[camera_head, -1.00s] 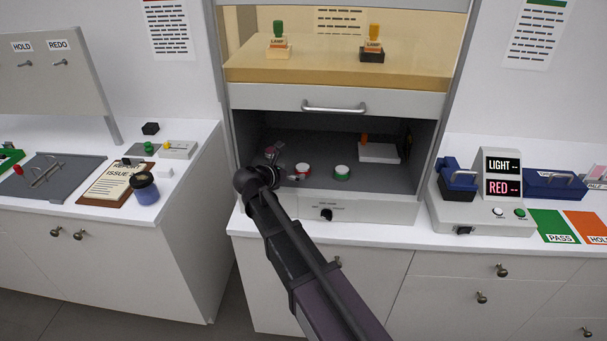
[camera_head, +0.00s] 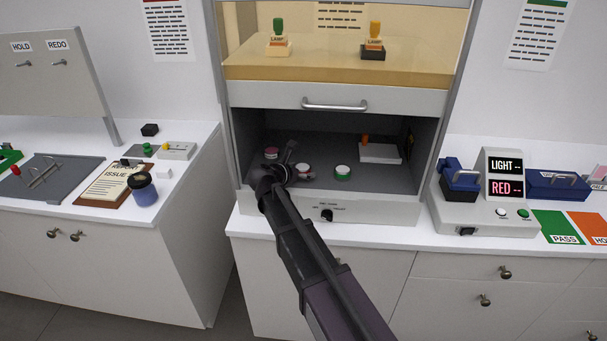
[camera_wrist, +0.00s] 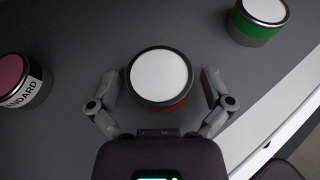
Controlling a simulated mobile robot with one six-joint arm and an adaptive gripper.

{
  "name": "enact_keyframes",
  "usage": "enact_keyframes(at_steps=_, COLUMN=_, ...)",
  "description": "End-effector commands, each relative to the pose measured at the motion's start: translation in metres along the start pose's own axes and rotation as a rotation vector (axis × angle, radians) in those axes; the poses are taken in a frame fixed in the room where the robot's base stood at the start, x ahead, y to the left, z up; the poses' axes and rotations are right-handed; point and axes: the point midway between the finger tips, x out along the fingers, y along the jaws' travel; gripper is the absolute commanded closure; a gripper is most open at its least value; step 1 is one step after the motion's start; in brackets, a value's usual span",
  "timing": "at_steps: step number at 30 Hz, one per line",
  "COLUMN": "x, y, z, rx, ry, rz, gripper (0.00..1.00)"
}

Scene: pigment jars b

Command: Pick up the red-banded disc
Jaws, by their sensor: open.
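The red-banded disc (camera_head: 303,172) sits on the dark floor of the hood, partly hidden by my arm in the head view. In the wrist view the disc (camera_wrist: 160,77) has a white top, a dark rim and a strip of red on its near side. My gripper (camera_wrist: 162,92) is open, with one finger on each side of the disc and a gap at both sides. In the head view my gripper (camera_head: 288,163) is inside the hood at the disc's left; its fingers are hard to make out there.
A green-banded disc (camera_wrist: 260,18) stands to the right; it also shows in the head view (camera_head: 343,173). A pink-topped disc marked STANDARD (camera_wrist: 20,80) stands to the left. A white block (camera_head: 379,153) lies at the back right. The hood's sash (camera_head: 335,98) hangs above the opening.

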Motion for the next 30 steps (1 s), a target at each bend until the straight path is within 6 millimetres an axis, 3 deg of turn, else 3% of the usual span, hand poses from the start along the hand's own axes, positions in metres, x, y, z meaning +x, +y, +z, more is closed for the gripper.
enact_keyframes(at_steps=15, x=-0.0001, y=0.0, z=0.0002, rx=0.0, ry=0.0, rz=0.0, gripper=0.0)
enact_keyframes(at_steps=16, x=-0.0001, y=0.0, z=0.0002, rx=0.0, ry=0.0, rz=0.0, gripper=0.03)
enact_keyframes(at_steps=17, x=-0.0001, y=0.0, z=0.0002, rx=0.0, ry=0.0, rz=0.0, gripper=0.12)
enact_keyframes(at_steps=24, x=-0.0001, y=0.0001, z=0.0001, rx=0.0, ry=0.0, rz=0.0, gripper=0.82)
enact_keyframes(at_steps=30, x=-0.0002, y=0.0001, z=0.0001, rx=0.0, ry=0.0, rz=0.0, gripper=0.82)
